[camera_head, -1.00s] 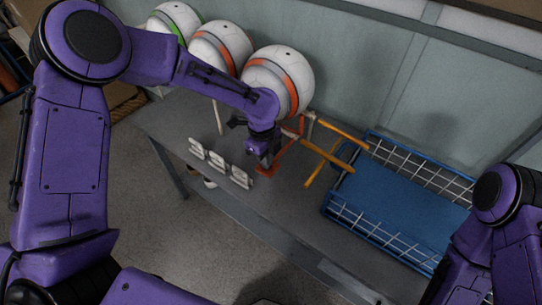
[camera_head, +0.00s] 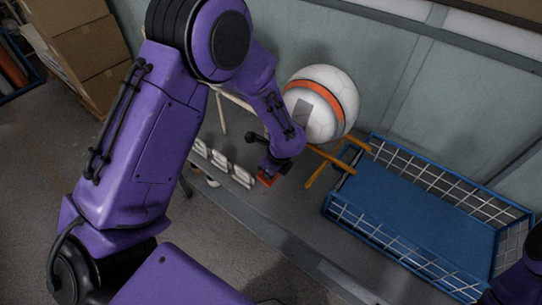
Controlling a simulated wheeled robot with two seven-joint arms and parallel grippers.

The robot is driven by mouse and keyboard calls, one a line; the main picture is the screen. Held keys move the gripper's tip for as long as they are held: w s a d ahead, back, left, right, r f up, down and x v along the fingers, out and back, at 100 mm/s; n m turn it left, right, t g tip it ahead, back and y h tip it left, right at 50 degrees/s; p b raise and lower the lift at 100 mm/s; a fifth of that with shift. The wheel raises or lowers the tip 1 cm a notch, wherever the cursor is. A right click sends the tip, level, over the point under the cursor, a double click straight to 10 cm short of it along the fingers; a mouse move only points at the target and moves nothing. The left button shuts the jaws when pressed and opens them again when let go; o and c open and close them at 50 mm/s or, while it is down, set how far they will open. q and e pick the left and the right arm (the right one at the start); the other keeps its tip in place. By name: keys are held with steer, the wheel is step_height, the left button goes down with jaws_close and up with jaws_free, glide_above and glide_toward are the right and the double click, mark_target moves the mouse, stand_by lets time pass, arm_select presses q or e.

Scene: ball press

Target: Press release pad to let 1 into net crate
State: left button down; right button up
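A white ball with an orange band (camera_head: 335,92) sits at the back of the bench, just before the orange rails (camera_head: 318,175) that slope towards the crate. The blue net crate (camera_head: 415,208) stands at right; its visible floor is empty. The red-orange release pad (camera_head: 267,180) lies low on the bench, partly covered by my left gripper (camera_head: 270,170). The gripper is right over the pad; I cannot tell whether they touch or whether its fingers are open. Any other balls are hidden behind my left arm. My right gripper is out of view; only part of my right arm shows at lower right.
The grey wall (camera_head: 385,65) closes the back. Cardboard boxes (camera_head: 85,50) are stacked at upper left. The bench front between pad and crate is clear.

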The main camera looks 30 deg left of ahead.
arm_select(q)
steer(key=shift+s+d+f, duration=0.25)
steer(key=shift+s+f, duration=0.15)
steer(key=shift+f, duration=0.05)
stand_by(0.6)
steer(key=shift+r, duration=0.1)
stand_by(1.3)
steer(key=p+v, duration=0.2)
steer(key=p, duration=0.1)
steer(key=p+v, duration=0.2)
steer(key=shift+w+a+r, duration=0.1)
steer(key=shift+w+a, duration=0.05)
steer(key=shift+w, duration=0.1)
steer(key=d+b+v, duration=0.1)
steer(key=v, duration=0.9)
steer(key=shift+w+d, duration=0.1)
stand_by(0.7)
